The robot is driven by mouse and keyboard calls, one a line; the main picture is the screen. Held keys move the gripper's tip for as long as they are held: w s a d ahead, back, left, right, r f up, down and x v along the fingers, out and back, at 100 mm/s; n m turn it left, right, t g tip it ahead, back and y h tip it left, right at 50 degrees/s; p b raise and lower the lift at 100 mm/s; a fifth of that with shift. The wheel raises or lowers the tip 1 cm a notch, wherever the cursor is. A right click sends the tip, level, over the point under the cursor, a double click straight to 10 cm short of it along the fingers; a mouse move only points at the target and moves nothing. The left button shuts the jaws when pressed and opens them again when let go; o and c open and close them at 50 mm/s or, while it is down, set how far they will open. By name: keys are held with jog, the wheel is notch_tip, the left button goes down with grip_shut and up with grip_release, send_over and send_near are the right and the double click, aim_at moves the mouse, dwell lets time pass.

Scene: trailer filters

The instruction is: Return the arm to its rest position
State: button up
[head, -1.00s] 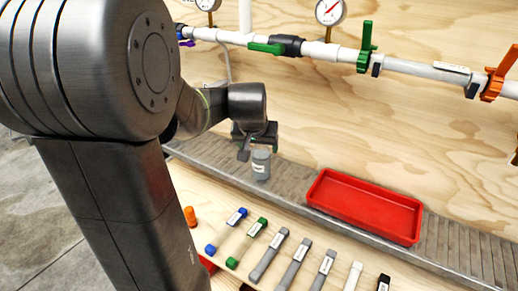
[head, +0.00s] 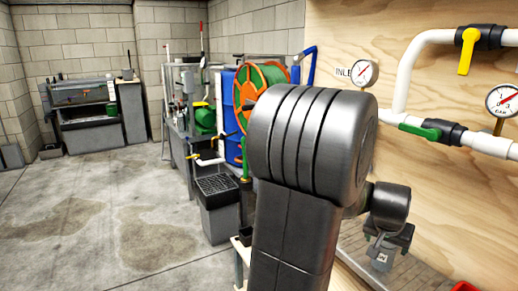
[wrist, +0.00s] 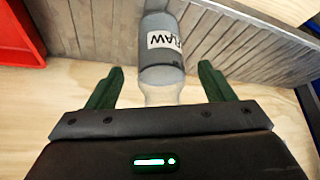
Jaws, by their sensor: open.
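My gripper (wrist: 160,78) is open, its two green fingers apart in the wrist view. A clear bottle with grey contents and a white label (wrist: 162,40) is in front of it, its narrow end between the fingers with a gap on each side. The label lettering is upside down and seems to read RAW. In the head view my gripper (head: 388,240) is at the lower right, partly behind my arm, with the bottle (head: 382,262) just under it at the grey ribbed ledge. The bottle's base is not clear to see.
A red tray (wrist: 18,38) lies at the left of the wrist view. White pipes with a green valve handle (head: 425,131) and gauges (head: 364,73) run along the plywood wall. A hose reel (head: 262,88) and blue drum stand behind my arm. The concrete floor at left is open.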

aim_at(385, 251)
jog(key=b+x, duration=0.1)
jog(key=x, duration=0.4)
jog(key=shift+f, duration=0.3)
notch_tip(385, 251, up, 3)
jog(key=shift+f+p, duration=0.1)
jog(key=shift+p, duration=0.35)
jog(key=shift+s+r, duration=0.1)
jog(key=shift+r, duration=0.4)
